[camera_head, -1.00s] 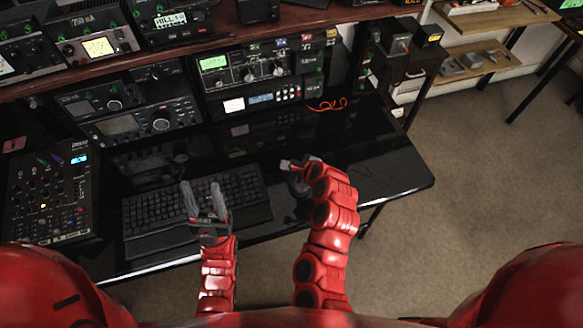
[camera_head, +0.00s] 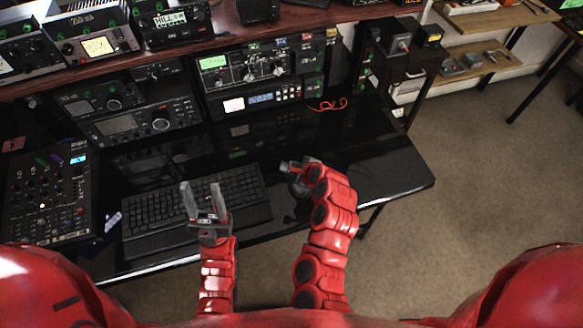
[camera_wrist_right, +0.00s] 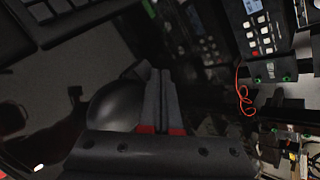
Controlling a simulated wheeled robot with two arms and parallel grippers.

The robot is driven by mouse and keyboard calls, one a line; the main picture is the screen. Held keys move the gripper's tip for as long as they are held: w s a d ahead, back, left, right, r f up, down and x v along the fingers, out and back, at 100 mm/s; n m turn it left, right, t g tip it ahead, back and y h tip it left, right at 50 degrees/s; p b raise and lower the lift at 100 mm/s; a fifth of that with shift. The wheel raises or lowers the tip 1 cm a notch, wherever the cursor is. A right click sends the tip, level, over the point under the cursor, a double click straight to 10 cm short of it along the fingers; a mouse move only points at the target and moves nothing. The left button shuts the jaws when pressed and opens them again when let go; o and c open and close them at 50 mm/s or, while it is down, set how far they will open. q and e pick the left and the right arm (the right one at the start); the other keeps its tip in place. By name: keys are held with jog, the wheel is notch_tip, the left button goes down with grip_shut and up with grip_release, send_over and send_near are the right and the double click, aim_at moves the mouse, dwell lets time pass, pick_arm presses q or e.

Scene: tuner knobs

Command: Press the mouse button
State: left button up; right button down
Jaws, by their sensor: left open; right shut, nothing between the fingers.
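The mouse (camera_wrist_right: 108,108), a dark rounded shape, shows in the right wrist view just left of my right gripper (camera_wrist_right: 160,80). That gripper's fingers are shut together with nothing between them and lie beside the mouse; contact cannot be made out. In the head view my right gripper (camera_head: 290,166) is small and dark above the desk, right of the keyboard. The mouse is mostly hidden there by the right wrist. My left gripper (camera_head: 204,200) is open and empty over the black keyboard (camera_head: 248,192).
The glossy black desk (camera_head: 385,170) is clear to the right. An audio mixer (camera_head: 45,195) is at the left, with a small pale item (camera_head: 113,221) beside it. Radios (camera_head: 145,122) and a red cable (camera_head: 328,105) line the back. The desk's front edge is close to both arms.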

jog(key=shift+r, duration=0.1)
jog(key=shift+r+p, duration=0.6)
jog(key=shift+p, duration=0.05)
notch_tip(320, 180, up, 5)
jog(key=p, duration=0.4)
jog(key=shift+r, duration=0.1)
dwell(0.9)
